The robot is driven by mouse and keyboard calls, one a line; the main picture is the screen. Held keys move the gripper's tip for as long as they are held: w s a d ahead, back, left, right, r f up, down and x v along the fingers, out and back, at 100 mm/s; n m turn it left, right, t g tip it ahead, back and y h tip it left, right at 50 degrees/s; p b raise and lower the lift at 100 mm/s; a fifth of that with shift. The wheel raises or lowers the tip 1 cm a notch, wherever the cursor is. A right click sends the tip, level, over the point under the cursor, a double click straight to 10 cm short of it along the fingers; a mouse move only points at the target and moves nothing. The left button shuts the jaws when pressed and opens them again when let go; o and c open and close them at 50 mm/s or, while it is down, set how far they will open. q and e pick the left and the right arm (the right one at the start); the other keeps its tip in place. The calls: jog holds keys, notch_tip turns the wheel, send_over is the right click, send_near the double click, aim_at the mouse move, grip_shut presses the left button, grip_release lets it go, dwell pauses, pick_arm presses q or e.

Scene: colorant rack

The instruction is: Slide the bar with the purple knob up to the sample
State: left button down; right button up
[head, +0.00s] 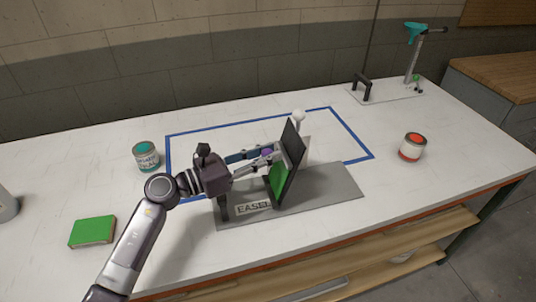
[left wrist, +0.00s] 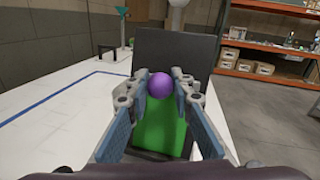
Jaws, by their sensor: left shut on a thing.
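The purple knob (head: 266,152) shows between the fingers of my left gripper (head: 270,157). In the left wrist view, the fingers (left wrist: 160,88) are closed on the round purple knob (left wrist: 160,86) from both sides. The bar that carries the knob is not clearly visible. A green sample (head: 278,184) stands against the dark panel of the easel (head: 292,165). In the left wrist view, the green sample (left wrist: 161,130) shows just below the knob, and the dark panel (left wrist: 190,55) is behind both. I cannot tell whether bar and sample touch. My right gripper is out of view.
The grey easel base (head: 330,187) rests on the white table. A white knob (head: 299,116) tops a post behind the panel. Paint cans stand left (head: 146,156) and right (head: 412,147). A green block (head: 92,231) lies front left. The blue-taped area behind is largely clear.

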pick_arm(q)
jog(key=c, duration=1.7)
grip_release()
jog(key=shift+a, duration=0.1)
jog(key=v, duration=1.2)
jog(key=shift+r, duration=0.1)
